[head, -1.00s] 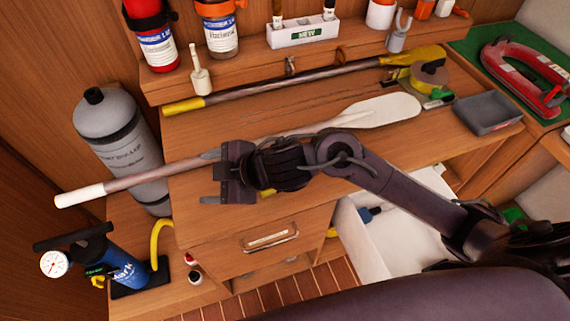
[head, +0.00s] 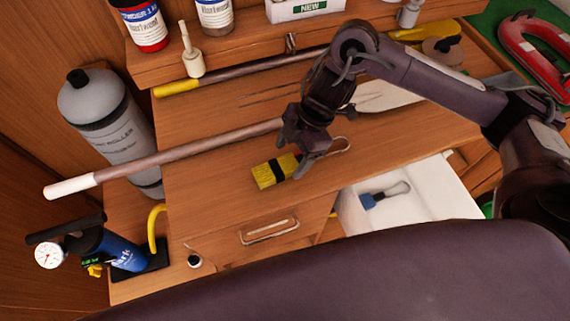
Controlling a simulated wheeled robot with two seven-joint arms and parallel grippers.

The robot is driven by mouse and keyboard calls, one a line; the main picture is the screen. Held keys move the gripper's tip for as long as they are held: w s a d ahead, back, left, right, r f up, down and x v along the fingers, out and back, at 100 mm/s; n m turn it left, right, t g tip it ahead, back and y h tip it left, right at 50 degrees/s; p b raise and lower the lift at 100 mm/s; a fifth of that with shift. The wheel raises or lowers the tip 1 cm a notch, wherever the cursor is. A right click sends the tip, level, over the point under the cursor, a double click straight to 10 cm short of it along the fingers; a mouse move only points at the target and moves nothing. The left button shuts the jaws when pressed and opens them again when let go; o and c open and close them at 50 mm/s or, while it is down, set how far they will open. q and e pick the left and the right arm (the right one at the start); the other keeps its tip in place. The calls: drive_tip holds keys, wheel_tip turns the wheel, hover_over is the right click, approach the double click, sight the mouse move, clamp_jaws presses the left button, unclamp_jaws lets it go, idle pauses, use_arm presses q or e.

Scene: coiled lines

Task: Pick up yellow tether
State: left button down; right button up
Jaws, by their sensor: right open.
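The yellow tether (head: 268,174) lies near the front edge of the wooden desk top, a folded yellow bundle with a black band. A metal clip loop (head: 341,145) shows to its right, partly behind my gripper. My right gripper (head: 301,154) is open, with its fingers pointing down at the tether's right end. One finger overlaps the bundle's end in the picture; I cannot tell whether it touches. My left gripper is not in view.
A white-handled oar (head: 180,152) lies across the desk behind the tether. Another pole (head: 235,72) lies further back, below the shelf. A grey cylinder (head: 108,125) and blue pump (head: 118,250) stand left.

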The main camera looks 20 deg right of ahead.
drive_tip(key=shift+x, duration=1.45)
drive_tip(key=shift+w, duration=0.1)
drive_tip(key=c, duration=1.3)
